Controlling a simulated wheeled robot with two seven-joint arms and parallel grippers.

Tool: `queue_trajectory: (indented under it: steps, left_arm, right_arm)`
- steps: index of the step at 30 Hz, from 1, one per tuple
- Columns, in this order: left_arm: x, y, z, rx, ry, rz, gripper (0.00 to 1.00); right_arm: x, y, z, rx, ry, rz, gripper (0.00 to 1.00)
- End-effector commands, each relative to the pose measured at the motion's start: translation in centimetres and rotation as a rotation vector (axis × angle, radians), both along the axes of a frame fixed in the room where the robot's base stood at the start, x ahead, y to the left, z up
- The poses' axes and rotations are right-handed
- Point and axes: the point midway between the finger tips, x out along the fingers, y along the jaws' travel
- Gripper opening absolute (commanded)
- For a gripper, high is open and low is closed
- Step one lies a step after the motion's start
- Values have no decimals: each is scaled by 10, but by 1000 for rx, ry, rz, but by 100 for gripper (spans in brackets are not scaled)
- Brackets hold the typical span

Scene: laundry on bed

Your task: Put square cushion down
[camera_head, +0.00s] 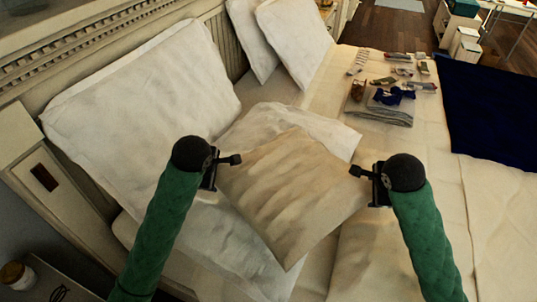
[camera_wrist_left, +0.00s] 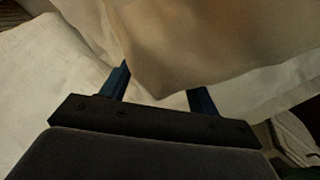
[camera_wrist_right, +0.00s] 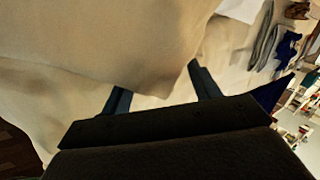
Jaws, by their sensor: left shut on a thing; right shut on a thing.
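The square cushion (camera_head: 292,195) is beige and wrinkled, held between my two arms above the bed's pillow end. My left gripper (camera_head: 236,160) is shut on its left corner. My right gripper (camera_head: 356,171) is shut on its right corner. The cushion also fills the upper part of the left wrist view (camera_wrist_left: 190,45), with a corner between the fingers. In the right wrist view the cushion (camera_wrist_right: 110,45) spreads across the upper left. It overlaps a white pillow (camera_head: 325,130) behind it. Whether its lower side touches the bed is hidden.
A large white pillow (camera_head: 150,85) leans on the headboard (camera_head: 60,55) at left, with more pillows (camera_head: 295,38) further back. Folded grey cloth (camera_head: 380,112) and small items lie beyond the cushion. A dark blue cloth (camera_head: 490,110) covers the right side. Bare sheet (camera_head: 420,155) lies between.

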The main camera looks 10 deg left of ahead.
Motion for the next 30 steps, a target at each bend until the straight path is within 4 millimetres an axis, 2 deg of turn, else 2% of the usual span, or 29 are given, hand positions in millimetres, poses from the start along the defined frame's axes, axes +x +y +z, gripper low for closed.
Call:
queue_trajectory:
  steps: [5,6,9,16,17,21,30]
  left_arm:
    - [0,1,1,2,-2,-9,55]
    - [0,2,1,5,-3,-11,66]
    - [0,3,1,5,-4,-15,82]
    - [0,3,1,6,-4,-16,82]
    - [0,3,1,6,-4,-16,82]
    - [0,4,1,6,-4,-16,82]
    - [0,4,2,6,-4,-16,82]
  right_arm:
    - [0,-1,1,-2,-2,10,55]
    - [0,-1,1,-3,-3,12,55]
    - [0,-2,1,-4,-3,17,55]
    - [0,-3,1,-5,-3,18,55]
    - [0,-3,1,-5,-3,17,58]
    - [0,-3,1,-5,-3,17,82]
    - [0,-3,1,-5,-3,17,82]
